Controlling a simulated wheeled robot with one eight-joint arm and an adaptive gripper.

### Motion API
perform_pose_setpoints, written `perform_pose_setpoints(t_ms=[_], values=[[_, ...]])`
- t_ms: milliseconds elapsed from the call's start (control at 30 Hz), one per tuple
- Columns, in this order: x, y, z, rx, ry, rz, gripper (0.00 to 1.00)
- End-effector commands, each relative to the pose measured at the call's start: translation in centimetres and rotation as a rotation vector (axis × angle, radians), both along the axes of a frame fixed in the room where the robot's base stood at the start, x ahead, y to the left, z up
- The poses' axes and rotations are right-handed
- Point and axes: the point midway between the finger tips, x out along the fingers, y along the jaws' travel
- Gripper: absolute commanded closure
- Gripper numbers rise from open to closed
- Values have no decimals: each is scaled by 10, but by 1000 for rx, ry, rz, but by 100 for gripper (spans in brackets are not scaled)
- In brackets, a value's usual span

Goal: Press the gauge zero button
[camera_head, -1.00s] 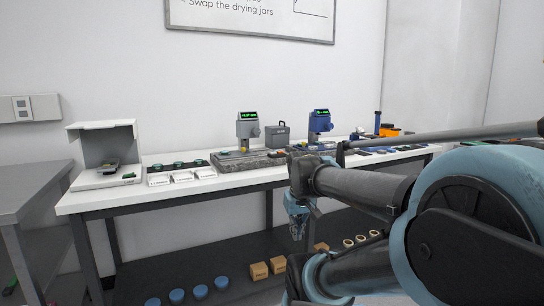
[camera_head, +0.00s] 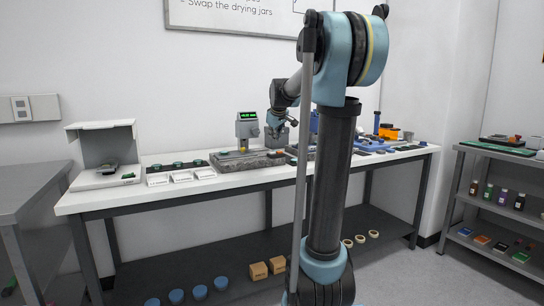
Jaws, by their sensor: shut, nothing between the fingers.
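The grey gauge (camera_head: 243,130) with a lit green display (camera_head: 248,116) stands on a grey stone plate (camera_head: 225,163) at the back middle of the white bench. Its zero button is too small to make out. My gripper (camera_head: 272,133) is small in view, just right of the gauge's head, pointing down above the right part of the stone plate. Its fingers look shut and empty, and I cannot tell whether they touch anything. A second, blue gauge (camera_head: 314,122) is mostly hidden behind my arm.
Small dark pads with green tops (camera_head: 178,164) and white cards (camera_head: 182,177) lie left of the stone plate. An open grey-white booth (camera_head: 104,142) stands at the bench's left end. A shelf (camera_head: 497,153) with bottles is at right. Blue items lie right of my arm.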

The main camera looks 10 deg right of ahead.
Motion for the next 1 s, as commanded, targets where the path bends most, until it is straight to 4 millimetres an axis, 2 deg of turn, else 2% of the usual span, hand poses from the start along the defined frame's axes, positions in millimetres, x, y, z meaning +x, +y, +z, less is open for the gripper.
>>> perform_pose_setpoints(t_ms=[33,100,200,333,500,800,1000], values=[[22,1,7,-15,-18,18,100],[46,1,14,-36,-42,42,100],[73,2,22,-60,-70,68,100],[94,3,28,-80,-94,90,100],[103,4,30,-89,-103,99,100],[102,4,29,-88,-103,98,100],[102,4,19,-88,-103,98,100]])
